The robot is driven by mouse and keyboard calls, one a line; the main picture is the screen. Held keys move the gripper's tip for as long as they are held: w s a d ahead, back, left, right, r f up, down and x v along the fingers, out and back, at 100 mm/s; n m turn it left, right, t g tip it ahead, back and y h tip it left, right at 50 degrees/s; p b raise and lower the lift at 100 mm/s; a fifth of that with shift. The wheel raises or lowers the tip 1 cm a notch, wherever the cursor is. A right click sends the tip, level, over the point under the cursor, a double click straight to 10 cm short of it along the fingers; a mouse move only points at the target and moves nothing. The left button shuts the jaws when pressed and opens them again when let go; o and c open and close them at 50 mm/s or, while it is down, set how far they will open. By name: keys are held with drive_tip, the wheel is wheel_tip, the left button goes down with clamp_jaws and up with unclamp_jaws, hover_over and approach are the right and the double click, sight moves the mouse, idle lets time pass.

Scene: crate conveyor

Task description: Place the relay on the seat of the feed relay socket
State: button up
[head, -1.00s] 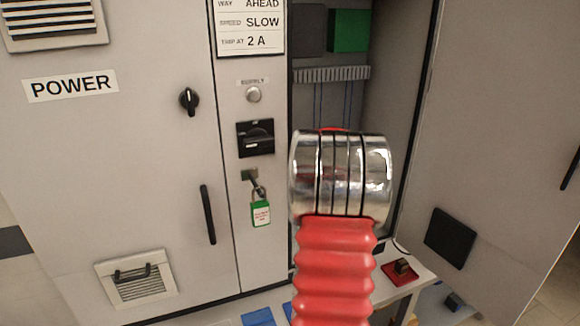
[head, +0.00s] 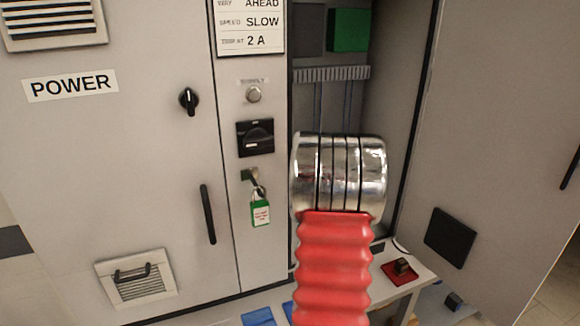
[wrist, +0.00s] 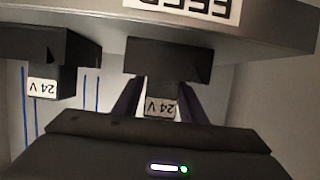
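In the wrist view, which shows the labels upside down, a dark relay with a white "24 V" label (wrist: 160,107) sits between the two fingers of my gripper (wrist: 160,92). The fingers flank it closely and appear closed on it. A dark block (wrist: 168,58), seemingly the feed relay socket, lies right beyond the relay, under a white plate reading "FEED" (wrist: 190,8). The relay overlaps the block's edge, and I cannot tell whether it touches the seat. In the head view, my arm hides the gripper, relay and socket.
A second dark socket (wrist: 50,45) with a "24 V" relay (wrist: 42,88) is at left in the wrist view. The cabinet door (head: 490,150) stands open at right. A red tray (head: 400,274) with a small dark part lies on a low surface.

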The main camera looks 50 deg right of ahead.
drive_tip(key=shift+o, duration=0.7)
drive_tip(key=shift+r, duration=0.15)
drive_tip(key=shift+s+a+r, duration=0.1)
drive_tip(key=shift+s, duration=0.1)
drive_tip(key=v, duration=1.1)
drive_tip(key=shift+s, duration=0.2)
drive_tip(key=shift+s+a, duration=0.1)
drive_tip(key=shift+s, duration=0.05)
